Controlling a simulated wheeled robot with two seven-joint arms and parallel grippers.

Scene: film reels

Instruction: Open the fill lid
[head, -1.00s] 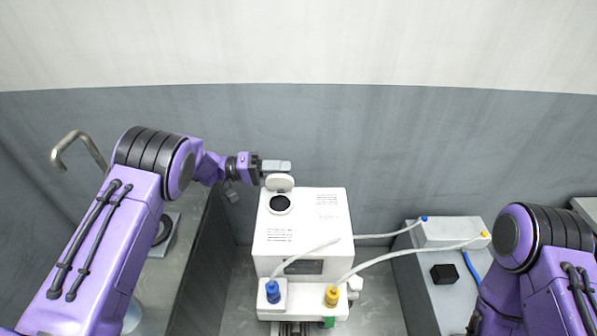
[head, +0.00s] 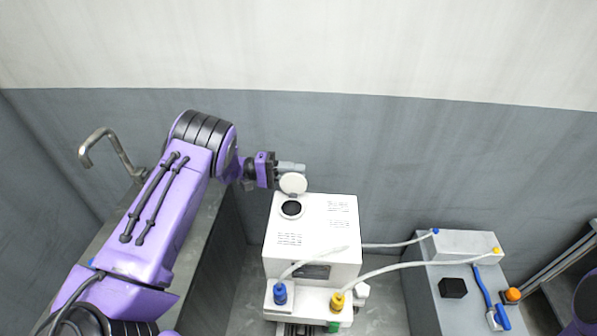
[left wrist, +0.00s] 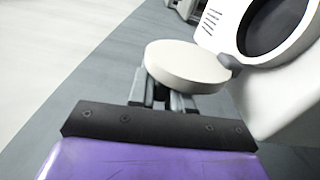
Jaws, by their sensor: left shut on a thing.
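The fill lid (head: 293,184) is a round white disc on top of the white machine (head: 312,240), and it stands raised behind the dark round fill opening (head: 291,209). My left gripper (head: 290,168) is at the lid's far side, coming in from the left. In the left wrist view the lid (left wrist: 188,64) sits right at the fingers (left wrist: 165,98), with the dark opening (left wrist: 272,22) beyond it. The left jaws are shut on the lid, though the lid hides the exact contact. My right gripper is not in view; only a bit of my right arm shows at the right edge.
A blue connector (head: 280,293) and a yellow connector (head: 337,301) with pale hoses are on the machine's front. The hoses run to a grey box (head: 465,244) on the right bench. A black cube (head: 453,288) lies there. A curved metal tap (head: 100,140) stands at left.

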